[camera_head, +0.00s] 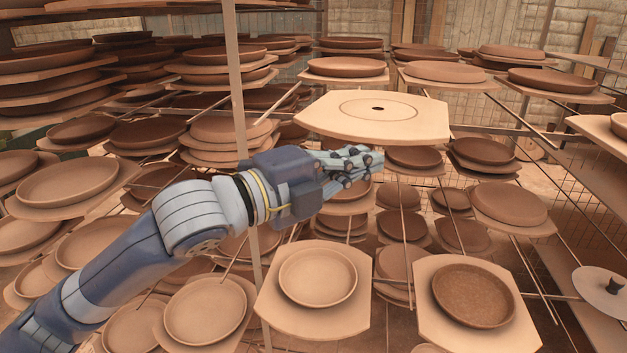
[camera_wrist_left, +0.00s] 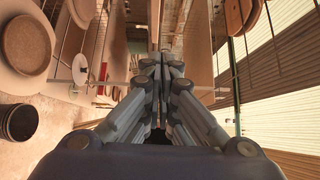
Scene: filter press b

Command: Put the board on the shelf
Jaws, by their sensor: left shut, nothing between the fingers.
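A pale bare board (camera_head: 420,117) with cut corners, a ring line and a small dark hole lies roughly level at the upper middle of the head view. Nothing stands on it. My left gripper (camera_head: 372,160) is just below the board's front edge, its fingers shut and empty, pointing right. I cannot tell whether the fingers touch the board. In the left wrist view the shut fingers (camera_wrist_left: 162,68) point away from the camera. The shelf is a rack of thin metal rods (camera_head: 527,128); whether the board rests fully on rods is hidden. My right gripper is not in view.
Many boards with brown clay plates fill the rack on several levels. Two such plates (camera_head: 318,277) (camera_head: 472,295) sit close below my gripper. A vertical post (camera_head: 237,90) stands behind my forearm. A pale disc (camera_head: 603,290) is at the right edge.

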